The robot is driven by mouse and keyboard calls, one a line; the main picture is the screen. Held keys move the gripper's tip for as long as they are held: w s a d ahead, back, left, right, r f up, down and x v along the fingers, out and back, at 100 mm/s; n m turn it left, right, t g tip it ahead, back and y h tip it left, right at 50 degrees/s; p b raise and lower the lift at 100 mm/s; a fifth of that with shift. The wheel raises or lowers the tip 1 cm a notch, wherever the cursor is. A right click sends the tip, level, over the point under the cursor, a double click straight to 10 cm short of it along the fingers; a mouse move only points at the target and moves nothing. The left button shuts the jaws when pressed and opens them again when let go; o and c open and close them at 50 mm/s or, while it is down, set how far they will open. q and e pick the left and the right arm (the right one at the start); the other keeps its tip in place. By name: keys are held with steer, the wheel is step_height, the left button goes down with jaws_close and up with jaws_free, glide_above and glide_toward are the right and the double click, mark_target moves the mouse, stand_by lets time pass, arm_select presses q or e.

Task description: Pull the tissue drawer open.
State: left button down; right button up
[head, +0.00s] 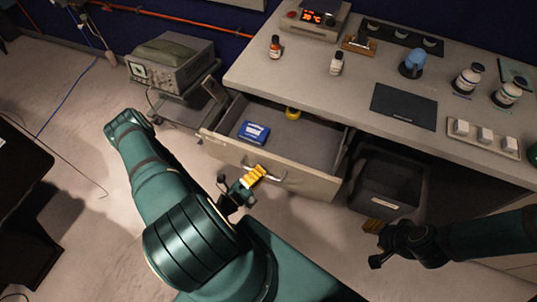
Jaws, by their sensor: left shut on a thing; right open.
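The drawer (315,178) under the bench stands pulled out, so its inside shows. A small blue-and-white packet (254,133) and a yellow ring-shaped thing (293,113) lie in it. The metal handle (277,178) is on the drawer's front face. My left gripper (256,174), with yellow fingertips, is at the handle and shut on it; the fingers partly hide the bar. My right gripper (373,227) is open and empty, below and right of the drawer, near a dark bin.
The dark bin (388,184) stands under the bench. The bench top (300,70) holds bottles, a black pad (404,106), a tray of white blocks (483,139) and a hot plate (313,20). An instrument cart (180,100) stands left of the drawer.

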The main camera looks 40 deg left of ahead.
arm_select(q)
steer(key=s+d, duration=0.1)
steer(key=s, duration=0.5)
steer(key=shift+s+d, duration=0.35)
steer(key=shift+s, duration=0.05)
steer(key=c, duration=1)
jaws_free()
steer(key=v, duration=1.2)
